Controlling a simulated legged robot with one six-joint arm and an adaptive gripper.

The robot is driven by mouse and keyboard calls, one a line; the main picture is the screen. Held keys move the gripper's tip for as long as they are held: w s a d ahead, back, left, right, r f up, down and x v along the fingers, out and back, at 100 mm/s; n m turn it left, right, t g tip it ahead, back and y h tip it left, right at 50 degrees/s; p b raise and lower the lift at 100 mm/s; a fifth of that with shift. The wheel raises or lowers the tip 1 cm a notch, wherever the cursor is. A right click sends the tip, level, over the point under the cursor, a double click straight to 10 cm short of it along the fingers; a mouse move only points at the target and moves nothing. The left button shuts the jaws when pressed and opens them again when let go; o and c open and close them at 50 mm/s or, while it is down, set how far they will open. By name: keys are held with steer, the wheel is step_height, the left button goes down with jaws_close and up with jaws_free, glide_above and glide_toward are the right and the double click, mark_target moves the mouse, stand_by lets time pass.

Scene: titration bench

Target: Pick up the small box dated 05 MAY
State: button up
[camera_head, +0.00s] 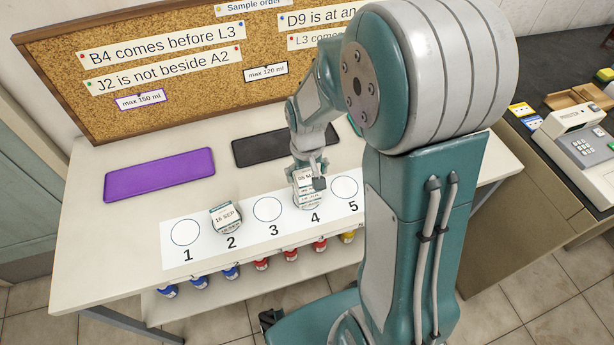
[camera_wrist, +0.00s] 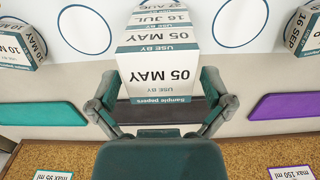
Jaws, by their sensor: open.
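The small white box dated 05 MAY (camera_wrist: 166,73) shows its date clearly in the wrist view. My gripper (camera_wrist: 160,88) is open, with one finger on each side of the box in the wrist view. Whether the fingers touch it cannot be told. In the head view my gripper (camera_head: 311,178) is right at the box's top, and its fingers hide part of the label.
A box dated 16 SEP (camera_head: 226,218) is on circle 2. A box dated 10 MAY (camera_wrist: 18,45) shows in the wrist view. Circles 1, 3 and 5 are empty. Purple (camera_head: 160,175) and black (camera_head: 270,146) mats lie behind, before a cork board (camera_head: 150,62). Coloured-capped bottles (camera_head: 262,264) are below.

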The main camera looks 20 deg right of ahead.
steer(key=shift+f, duration=0.4)
steer(key=c, duration=0.9)
steer(key=shift+r, duration=0.1)
